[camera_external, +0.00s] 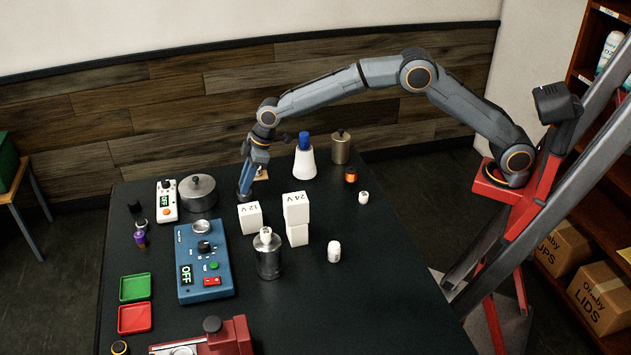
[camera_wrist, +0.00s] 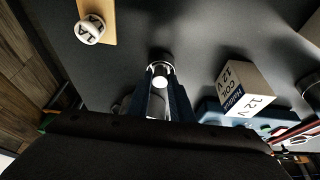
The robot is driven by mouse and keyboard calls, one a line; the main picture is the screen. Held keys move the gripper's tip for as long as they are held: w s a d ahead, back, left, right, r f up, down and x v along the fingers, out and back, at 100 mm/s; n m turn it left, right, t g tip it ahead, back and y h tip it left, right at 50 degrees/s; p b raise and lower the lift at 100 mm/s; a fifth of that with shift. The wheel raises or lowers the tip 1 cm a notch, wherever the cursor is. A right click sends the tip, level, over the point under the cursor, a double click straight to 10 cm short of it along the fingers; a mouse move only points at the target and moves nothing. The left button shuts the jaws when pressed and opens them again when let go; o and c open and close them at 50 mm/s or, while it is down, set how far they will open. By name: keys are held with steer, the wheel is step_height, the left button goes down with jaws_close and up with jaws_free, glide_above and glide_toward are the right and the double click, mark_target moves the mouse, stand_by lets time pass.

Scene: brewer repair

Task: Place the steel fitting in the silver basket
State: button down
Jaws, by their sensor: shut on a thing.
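My gripper (camera_external: 245,194) reaches down to the far part of the dark table, between a lidded silver pot and a white cube. In the wrist view my gripper (camera_wrist: 160,82) is shut on a small shiny metal piece, apparently the steel fitting (camera_wrist: 160,70). The fingers hide part of it, and it cannot be made out in the external view. I cannot tell for sure which thing is the silver basket. A small round silver part (camera_external: 201,227) sits on top of the blue device, and another silver round part (camera_external: 182,351) shows in the red machine at the near edge.
White cubes (camera_external: 297,208) and a steel canister (camera_external: 268,258) stand right of the blue device (camera_external: 204,262). The lidded pot (camera_external: 199,190) is left of my gripper. A white cone flask (camera_external: 304,162) stands behind. A white cap (camera_wrist: 90,30) sits on a wooden piece. The table's right side is mostly clear.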

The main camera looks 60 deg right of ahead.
steer(key=c, duration=1.6)
jaws_free()
steer(key=shift+f, duration=0.1)
steer(key=shift+o, duration=0.2)
steer(key=shift+r, duration=0.45)
steer(key=b+v, duration=0.3)
steer(key=v, duration=0.8)
steer(key=shift+d+r, duration=0.15)
steer(key=shift+s, duration=0.1)
